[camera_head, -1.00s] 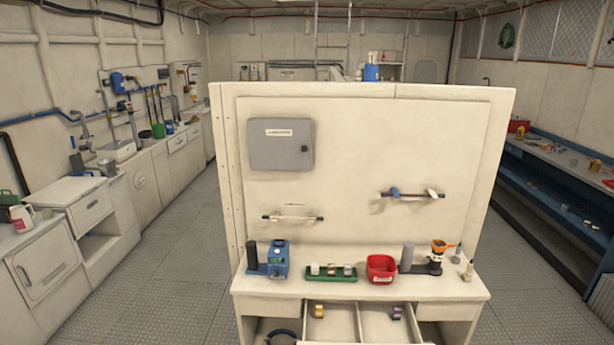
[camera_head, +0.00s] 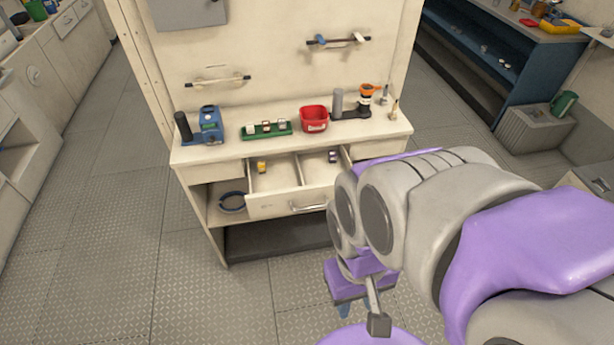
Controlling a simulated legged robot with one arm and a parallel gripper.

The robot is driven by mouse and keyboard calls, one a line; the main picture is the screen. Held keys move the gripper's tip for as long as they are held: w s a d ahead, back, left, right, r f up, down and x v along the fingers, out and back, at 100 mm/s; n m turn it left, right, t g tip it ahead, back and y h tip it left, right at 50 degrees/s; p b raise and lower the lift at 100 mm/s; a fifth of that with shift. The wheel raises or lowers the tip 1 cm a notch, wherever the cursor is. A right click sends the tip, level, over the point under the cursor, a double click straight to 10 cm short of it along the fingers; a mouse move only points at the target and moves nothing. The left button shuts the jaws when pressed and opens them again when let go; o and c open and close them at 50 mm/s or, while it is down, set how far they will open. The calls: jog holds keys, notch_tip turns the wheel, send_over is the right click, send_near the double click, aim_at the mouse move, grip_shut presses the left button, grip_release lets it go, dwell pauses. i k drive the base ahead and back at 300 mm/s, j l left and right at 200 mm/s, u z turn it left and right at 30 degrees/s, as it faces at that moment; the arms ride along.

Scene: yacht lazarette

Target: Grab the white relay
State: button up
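A green tray (camera_head: 254,135) on the workbench top holds several small pale blocks. One of them, a whitish block (camera_head: 266,127), may be the white relay, but it is too small to tell. The open drawer (camera_head: 262,207) below has two compartments: a small yellow item (camera_head: 262,167) lies in the left one and a small dark purple item (camera_head: 332,156) in the right one. My gripper (camera_head: 357,308) appears low in front of the bench, to the right of and below the drawer, apart from everything on the bench. My arm partly hides it, so its opening is unclear.
A blue device (camera_head: 210,127) stands left of the tray. A red bin (camera_head: 314,119) and a dark stand with an orange top (camera_head: 368,92) are on the right. The drawer juts out with its handle (camera_head: 309,208) forward. The floor to the left is clear.

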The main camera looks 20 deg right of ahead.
aim_at(251, 128)
jog(key=i+l+u, duration=0.1)
jog(key=u, duration=0.65)
jog(key=i+l+u, duration=0.2)
jog(key=l+u, duration=0.3)
jog(key=l, duration=0.65)
jog(key=l+u, duration=0.5)
jog(key=l, duration=1.25)
jog(key=k, duration=0.05)
